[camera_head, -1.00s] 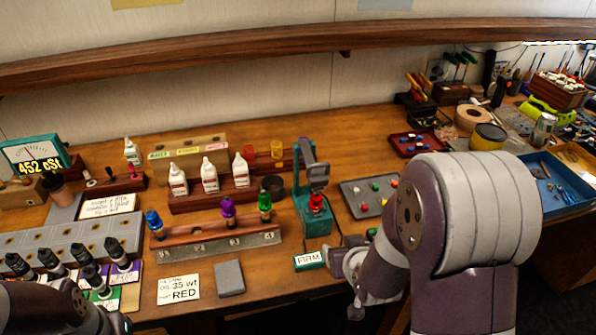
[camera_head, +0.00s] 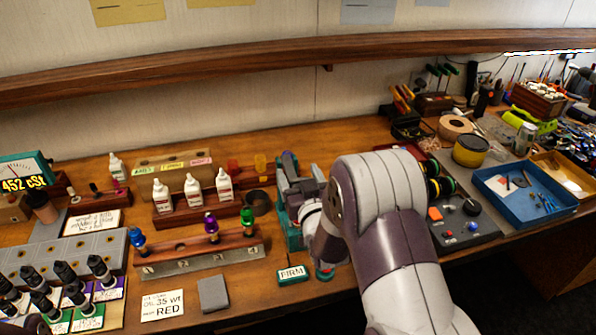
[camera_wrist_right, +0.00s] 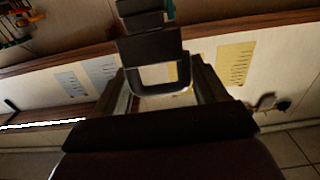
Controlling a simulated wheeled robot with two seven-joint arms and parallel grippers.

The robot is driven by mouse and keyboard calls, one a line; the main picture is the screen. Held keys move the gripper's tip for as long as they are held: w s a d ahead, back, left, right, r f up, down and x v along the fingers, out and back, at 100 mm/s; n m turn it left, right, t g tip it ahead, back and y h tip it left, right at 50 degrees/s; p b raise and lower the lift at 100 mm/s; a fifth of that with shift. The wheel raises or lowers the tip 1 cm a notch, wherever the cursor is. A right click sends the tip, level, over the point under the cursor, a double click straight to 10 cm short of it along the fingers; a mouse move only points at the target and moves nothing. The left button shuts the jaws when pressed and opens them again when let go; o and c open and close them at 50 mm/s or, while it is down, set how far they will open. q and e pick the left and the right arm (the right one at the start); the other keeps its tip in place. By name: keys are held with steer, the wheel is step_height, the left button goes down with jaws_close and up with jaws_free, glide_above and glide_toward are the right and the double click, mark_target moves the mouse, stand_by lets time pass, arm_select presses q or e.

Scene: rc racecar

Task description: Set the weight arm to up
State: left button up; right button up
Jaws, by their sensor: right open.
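The teal test stand (camera_head: 283,183) stands near the middle of the bench in the head view. Its grey weight arm (camera_head: 289,163) rises at its top, partly hidden behind my right arm. My right gripper (camera_head: 303,190) is at the stand, beside the weight arm; its fingers are mostly hidden in the head view. In the right wrist view the fingers (camera_wrist_right: 162,85) are apart, with a dark block-like part (camera_wrist_right: 148,45) showing at their far end; I cannot tell if they touch it.
A wooden rack with shocks (camera_head: 200,243) and a FIRM sign (camera_head: 292,274) stand left of my right arm. White bottles (camera_head: 193,188) stand behind the rack. A dark tray (camera_head: 465,232) and a blue tray (camera_head: 492,176) lie to the right. A wooden shelf (camera_head: 200,70) runs along the wall.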

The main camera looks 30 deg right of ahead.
steer(key=shift+w+d, duration=0.15)
steer(key=shift+w, duration=0.25)
